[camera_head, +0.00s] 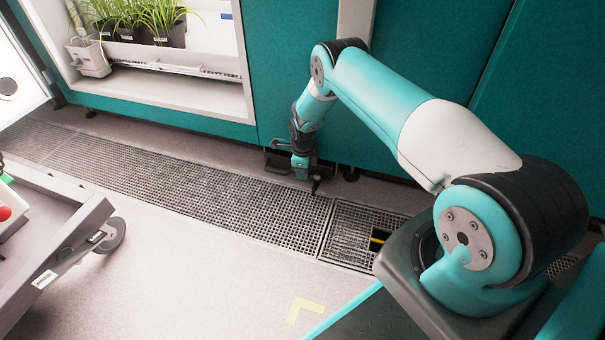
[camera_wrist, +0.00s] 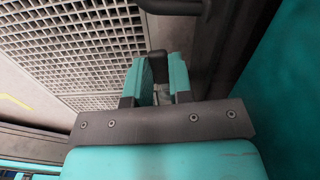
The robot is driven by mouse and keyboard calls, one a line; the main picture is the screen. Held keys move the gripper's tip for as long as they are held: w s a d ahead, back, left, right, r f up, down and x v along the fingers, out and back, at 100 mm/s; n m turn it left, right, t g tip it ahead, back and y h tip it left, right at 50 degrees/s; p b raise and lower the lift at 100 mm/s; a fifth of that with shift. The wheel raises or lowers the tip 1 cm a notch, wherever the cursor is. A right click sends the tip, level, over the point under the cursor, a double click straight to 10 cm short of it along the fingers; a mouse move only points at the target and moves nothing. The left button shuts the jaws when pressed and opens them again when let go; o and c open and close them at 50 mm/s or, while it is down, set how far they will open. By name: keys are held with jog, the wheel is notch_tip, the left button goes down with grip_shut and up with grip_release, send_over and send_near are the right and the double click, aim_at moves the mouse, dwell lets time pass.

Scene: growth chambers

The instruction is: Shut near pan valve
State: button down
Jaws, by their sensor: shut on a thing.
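My gripper (camera_head: 302,170) reaches down to the foot of the teal cabinet wall, just above the floor grating. In the wrist view, the two teal fingers of my gripper (camera_wrist: 164,78) stand close together. They are shut on a small dark valve handle (camera_wrist: 157,62), whose rounded end shows at the fingertips. The rest of the valve is hidden by the fingers and the gripper body. In the head view the valve is hidden behind my gripper, and how it is turned cannot be told.
A floor grating (camera_head: 190,180) runs along the cabinet, with an opening marked in yellow (camera_head: 378,240) at its right. A dark pipe (camera_wrist: 172,6) passes near the fingertips in the wrist view. A grey cart (camera_head: 60,225) stands at left. Potted plants (camera_head: 140,20) sit in the chamber.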

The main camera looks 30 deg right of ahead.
jog(key=shift+w+d+m, duration=0.15)
jog(key=shift+d+m, duration=0.05)
jog(key=shift+m, duration=0.4)
jog(key=c, duration=1)
grip_release()
